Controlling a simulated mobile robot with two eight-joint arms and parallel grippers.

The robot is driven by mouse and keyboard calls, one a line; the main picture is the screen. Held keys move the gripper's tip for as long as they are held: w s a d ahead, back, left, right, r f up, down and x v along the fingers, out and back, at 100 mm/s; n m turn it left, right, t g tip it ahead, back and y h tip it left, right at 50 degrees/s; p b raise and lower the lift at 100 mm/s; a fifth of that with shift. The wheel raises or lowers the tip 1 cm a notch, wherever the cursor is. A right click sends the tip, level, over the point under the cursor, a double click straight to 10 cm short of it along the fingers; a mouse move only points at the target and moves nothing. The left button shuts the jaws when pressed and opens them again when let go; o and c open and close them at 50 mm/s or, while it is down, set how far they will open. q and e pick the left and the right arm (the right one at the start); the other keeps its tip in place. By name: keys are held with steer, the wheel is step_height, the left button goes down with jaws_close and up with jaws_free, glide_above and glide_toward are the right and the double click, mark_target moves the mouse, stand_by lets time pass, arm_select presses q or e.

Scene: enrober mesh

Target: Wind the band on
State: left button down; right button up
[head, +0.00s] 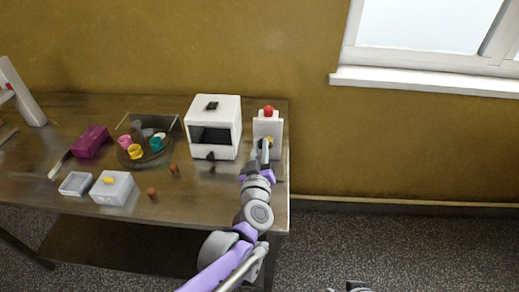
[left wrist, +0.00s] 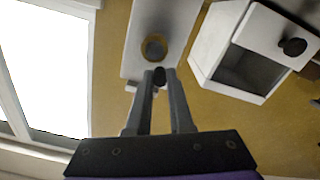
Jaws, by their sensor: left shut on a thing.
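A white upright unit (head: 262,124) with a red button (head: 268,109) on top stands at the table's right end. In the left wrist view its white front (left wrist: 157,22) carries a brass-coloured ring (left wrist: 154,47) with a dark centre. My left gripper (head: 265,150) is in front of this unit. In the left wrist view the left gripper (left wrist: 160,80) is shut on a small dark knob (left wrist: 159,76), just below the ring. How the knob joins the ring is hidden. I cannot make out the band. A small grey and dark piece of mine shows at the head view's bottom edge.
A white open-fronted box (head: 228,109) with a dark knob stands left of the unit. Further left are a round dark tray (head: 127,157) with coloured cups, a purple box (head: 91,142), a white block (head: 112,188) and brown cylinders (head: 152,193). The table ends just right of the unit.

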arm_select(q)
steer(key=shift+d, duration=0.1)
stand_by(0.4)
steer(key=c, duration=0.8)
jaws_free()
steer(key=s, duration=1.1)
steer(key=shift+w, duration=0.1)
